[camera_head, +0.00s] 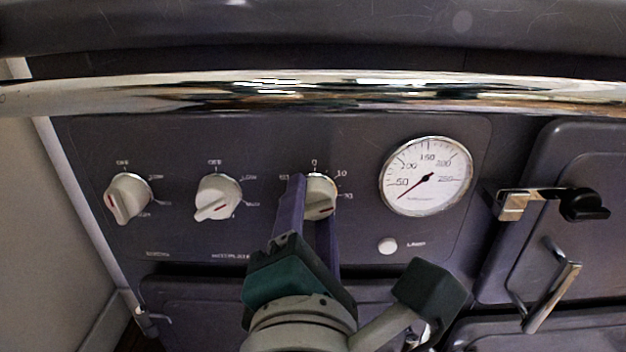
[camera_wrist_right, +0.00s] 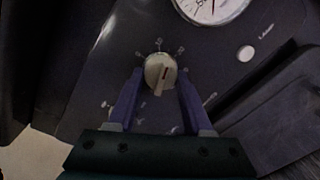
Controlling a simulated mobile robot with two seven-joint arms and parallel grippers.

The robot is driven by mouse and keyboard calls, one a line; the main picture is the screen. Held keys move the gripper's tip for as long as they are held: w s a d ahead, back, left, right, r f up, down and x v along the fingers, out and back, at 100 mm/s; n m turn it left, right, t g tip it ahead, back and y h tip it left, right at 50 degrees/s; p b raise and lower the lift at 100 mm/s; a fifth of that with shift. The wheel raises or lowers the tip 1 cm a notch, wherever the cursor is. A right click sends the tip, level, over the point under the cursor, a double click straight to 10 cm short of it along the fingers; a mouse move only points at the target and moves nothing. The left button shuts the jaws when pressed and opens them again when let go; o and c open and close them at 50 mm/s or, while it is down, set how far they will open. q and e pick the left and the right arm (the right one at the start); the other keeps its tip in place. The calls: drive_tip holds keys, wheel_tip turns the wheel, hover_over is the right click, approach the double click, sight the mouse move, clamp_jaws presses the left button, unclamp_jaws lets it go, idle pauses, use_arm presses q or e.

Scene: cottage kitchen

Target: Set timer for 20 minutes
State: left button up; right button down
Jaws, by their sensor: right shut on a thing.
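The timer knob (camera_head: 322,196) is the rightmost of three white knobs on the dark stove panel, just left of the round gauge. Numbers stand around it, with 0 at the top and 10 at the upper right. Its red mark points to the lower right side in the head view. My right gripper (camera_head: 308,200) is shut on this knob, one finger on each side. In the right wrist view the knob (camera_wrist_right: 160,72) sits between the tips of my right gripper (camera_wrist_right: 160,85). The near finger hides the knob's left part in the head view. My left gripper is not in view.
Two more white knobs, a left one (camera_head: 128,198) and a middle one (camera_head: 217,198), are on the panel. A chrome rail (camera_head: 200,95) runs across above. A round gauge (camera_head: 427,177), a white lamp button (camera_head: 388,246) and a door latch (camera_head: 550,203) lie to the right.

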drive_tip(key=m+b, duration=0.2)
drive_tip(key=m, duration=0.1)
drive_tip(key=shift+f, duration=0.15)
drive_tip(key=shift+m+b, duration=0.7)
drive_tip(key=shift+m, duration=0.6)
drive_tip(key=shift+r+y, duration=0.2)
drive_tip(key=shift+y, duration=0.2)
drive_tip(key=shift+c, duration=1.6)
unclamp_jaws()
drive_tip(key=shift+s, duration=0.15)
drive_tip(key=s+p, duration=0.1)
drive_tip(key=s, duration=0.8)
drive_tip(key=shift+s+r+p, duration=0.3)
drive_tip(key=shift+s+r, duration=0.05)
